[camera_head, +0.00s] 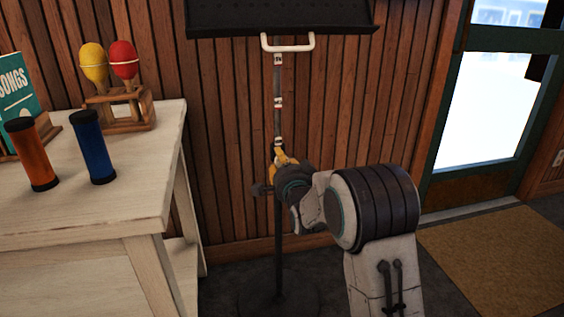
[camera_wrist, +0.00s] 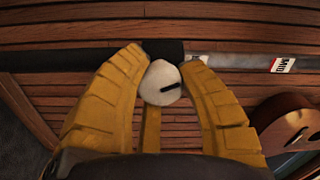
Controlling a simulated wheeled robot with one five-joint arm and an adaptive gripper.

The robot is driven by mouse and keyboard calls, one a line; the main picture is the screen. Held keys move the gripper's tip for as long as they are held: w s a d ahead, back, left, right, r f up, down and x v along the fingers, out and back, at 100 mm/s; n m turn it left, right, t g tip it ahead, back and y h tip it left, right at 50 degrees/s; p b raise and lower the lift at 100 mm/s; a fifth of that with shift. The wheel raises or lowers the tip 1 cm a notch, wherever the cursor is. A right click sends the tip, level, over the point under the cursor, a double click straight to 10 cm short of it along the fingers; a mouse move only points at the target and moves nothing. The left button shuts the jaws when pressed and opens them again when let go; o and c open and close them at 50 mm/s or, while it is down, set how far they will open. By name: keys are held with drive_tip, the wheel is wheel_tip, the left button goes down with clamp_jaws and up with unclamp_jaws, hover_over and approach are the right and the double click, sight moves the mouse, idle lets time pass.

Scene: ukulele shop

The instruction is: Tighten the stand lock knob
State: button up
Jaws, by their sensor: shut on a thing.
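The stand (camera_head: 279,245) is a dark upright post on a round base, with a black desk at the top and a white handle (camera_head: 288,46) below it. In the wrist view the post (camera_wrist: 100,60) runs across behind my gripper. The lock knob (camera_wrist: 161,84) is white and round with a dark mark, next to a black collar on the post. My gripper (camera_wrist: 160,75) has yellow fingers, shut on the knob from both sides. In the head view my gripper (camera_head: 283,158) is at the middle of the post, and the knob is hidden there.
A pale wooden table (camera_head: 140,190) stands at the left with an orange shaker (camera_head: 32,155), a blue shaker (camera_head: 94,148), two maracas in a wooden holder (camera_head: 120,112) and a songbook (camera_head: 17,100). A wood-panelled wall is behind the stand. A door (camera_head: 490,110) and mat (camera_head: 500,258) are at the right.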

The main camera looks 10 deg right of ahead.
drive_tip(key=shift+a+f+m, duration=0.1)
drive_tip(key=shift+m, duration=0.95)
drive_tip(key=shift+a+f+m, duration=0.1)
drive_tip(key=shift+m, duration=0.95)
drive_tip(key=o, duration=0.9)
drive_tip(key=shift+r, duration=0.1)
drive_tip(key=shift+c, duration=0.2)
drive_tip(key=o, duration=0.4)
drive_tip(key=shift+d+r, duration=0.1)
drive_tip(key=shift+c, duration=0.2)
drive_tip(key=s, duration=1.2)
